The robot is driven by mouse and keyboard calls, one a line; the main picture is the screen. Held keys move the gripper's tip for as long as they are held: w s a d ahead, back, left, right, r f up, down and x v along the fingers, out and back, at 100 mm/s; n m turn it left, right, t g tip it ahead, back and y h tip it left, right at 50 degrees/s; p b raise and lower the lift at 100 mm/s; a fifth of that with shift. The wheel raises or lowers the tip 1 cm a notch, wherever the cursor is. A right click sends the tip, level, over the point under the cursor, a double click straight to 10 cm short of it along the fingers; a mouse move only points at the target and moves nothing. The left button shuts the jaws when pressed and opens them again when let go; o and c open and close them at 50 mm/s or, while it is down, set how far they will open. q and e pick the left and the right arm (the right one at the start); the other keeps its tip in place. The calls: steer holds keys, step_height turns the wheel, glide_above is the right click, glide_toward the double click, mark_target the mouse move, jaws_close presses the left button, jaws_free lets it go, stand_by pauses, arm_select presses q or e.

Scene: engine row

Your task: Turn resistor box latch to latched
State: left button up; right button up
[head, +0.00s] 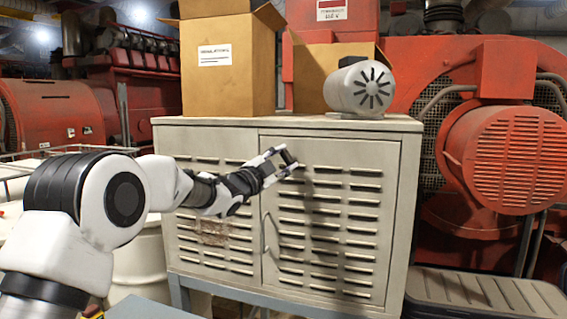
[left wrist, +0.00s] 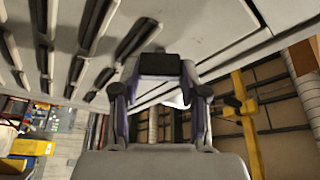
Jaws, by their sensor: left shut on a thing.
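The resistor box (head: 340,150) is a beige-grey cabinet with two louvred doors, both closed against the frame. My left gripper (head: 286,162) is at the upper part of the right door, near the seam between the doors. Its fingers are shut on a small dark piece, which I take for the resistor box latch (head: 289,156). The fingers hide most of it, so its angle cannot be told. In the left wrist view, the gripper (left wrist: 160,75) has its fingers close around a dark block, with the louvred door above and behind. My right gripper is not in view.
Cardboard boxes (head: 228,70) and a grey motor-like unit (head: 361,88) stand on the cabinet top. Red machinery (head: 500,150) is at the right. A white drum (head: 140,250) is at the left.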

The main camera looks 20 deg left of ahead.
arm_select(q)
steer(key=m, duration=0.2)
steer(key=m+g+p, duration=0.1)
steer(key=m, duration=0.1)
steer(key=shift+r+g, duration=0.15)
steer(key=shift+g, duration=0.15)
steer(key=shift+m+g+p, duration=0.6)
steer(key=shift+m+p, duration=0.35)
steer(key=shift+m, duration=0.85)
steer(key=o, duration=1.1)
steer(key=shift+o, duration=0.2)
steer(key=v, duration=1.2)
